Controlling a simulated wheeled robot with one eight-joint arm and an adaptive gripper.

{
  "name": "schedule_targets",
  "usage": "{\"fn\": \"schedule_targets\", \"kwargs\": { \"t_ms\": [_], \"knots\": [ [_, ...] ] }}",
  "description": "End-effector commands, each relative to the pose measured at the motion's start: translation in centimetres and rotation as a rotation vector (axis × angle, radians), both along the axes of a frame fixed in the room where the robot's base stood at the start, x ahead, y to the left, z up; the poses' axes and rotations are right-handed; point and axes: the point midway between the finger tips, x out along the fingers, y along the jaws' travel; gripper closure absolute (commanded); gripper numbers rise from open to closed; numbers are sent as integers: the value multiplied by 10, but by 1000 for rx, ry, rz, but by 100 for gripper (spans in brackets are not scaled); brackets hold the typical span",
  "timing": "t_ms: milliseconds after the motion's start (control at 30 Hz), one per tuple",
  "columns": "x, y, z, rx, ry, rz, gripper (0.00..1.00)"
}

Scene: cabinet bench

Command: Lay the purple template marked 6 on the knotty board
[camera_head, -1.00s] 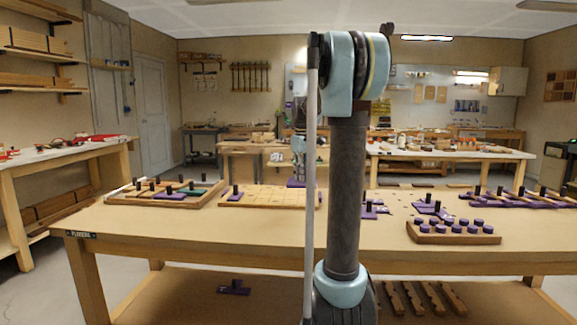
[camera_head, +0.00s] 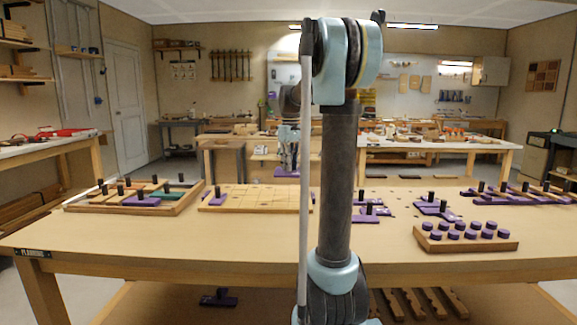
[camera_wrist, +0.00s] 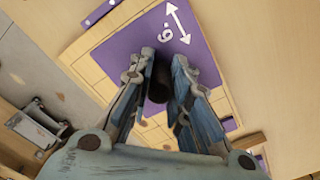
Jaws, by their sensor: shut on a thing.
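My gripper (camera_head: 288,158) is shut on the dark upright handle of a purple template (camera_head: 287,173), which it holds up near the back edge of the bench. In the wrist view, my gripper (camera_wrist: 164,62) grips the dark handle, and the purple template (camera_wrist: 125,50) bears a white 6-like mark and a double-headed arrow. Below it lies a light wooden board with grid lines (camera_wrist: 83,68), partly hidden by the template. In the head view this gridded board (camera_head: 245,199) lies left of my column. I cannot tell whether it is the knotty board.
A wooden tray (camera_head: 75,208) with several handled pieces stands at the left. A rack (camera_head: 465,245) of purple round knobs stands at the front right. More purple templates (camera_head: 515,193) lie at the back right. The front of the bench (camera_head: 180,240) is clear.

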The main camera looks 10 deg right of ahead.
Motion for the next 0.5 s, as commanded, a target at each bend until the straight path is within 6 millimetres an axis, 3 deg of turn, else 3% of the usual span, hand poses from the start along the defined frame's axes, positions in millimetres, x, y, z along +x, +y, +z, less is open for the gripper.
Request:
{"fn": "schedule_targets", "kwargs": {
  "t_ms": [500],
  "knots": [
    [0,7,-15,0,0,10,100]
  ]
}}
